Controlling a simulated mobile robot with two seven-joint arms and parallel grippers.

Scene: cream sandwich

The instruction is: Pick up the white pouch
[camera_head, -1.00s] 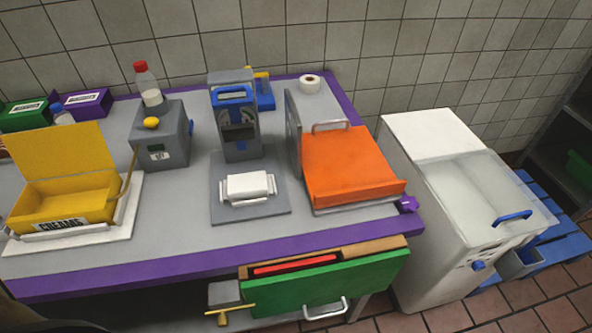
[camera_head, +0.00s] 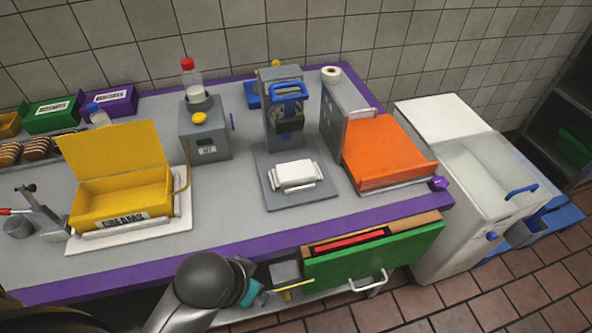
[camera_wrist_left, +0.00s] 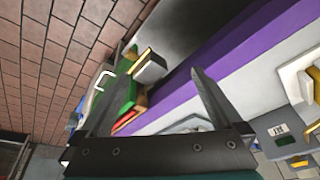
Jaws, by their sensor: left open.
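The white pouch (camera_head: 296,175) lies flat on the grey base plate of the grey press with the blue handle (camera_head: 284,120), in the middle of the counter. Its ends rest by white rollers or bars. My left arm comes in from the bottom in the head view. Its wrist and teal gripper body (camera_head: 252,293) are below the counter's front edge, well short of the pouch, and the fingers are not clear there. In the left wrist view, my left gripper (camera_wrist_left: 150,73) is open with nothing between its fingers. I cannot make out the pouch in that view. My right gripper is not seen.
A yellow CREAMS box (camera_head: 120,199) stands left, a grey machine with a bottle (camera_head: 205,135) behind. An orange-topped unit (camera_head: 385,152) is right of the press. A green drawer (camera_head: 375,258) juts out below the purple counter edge (camera_head: 240,245). Counter in front of the press is clear.

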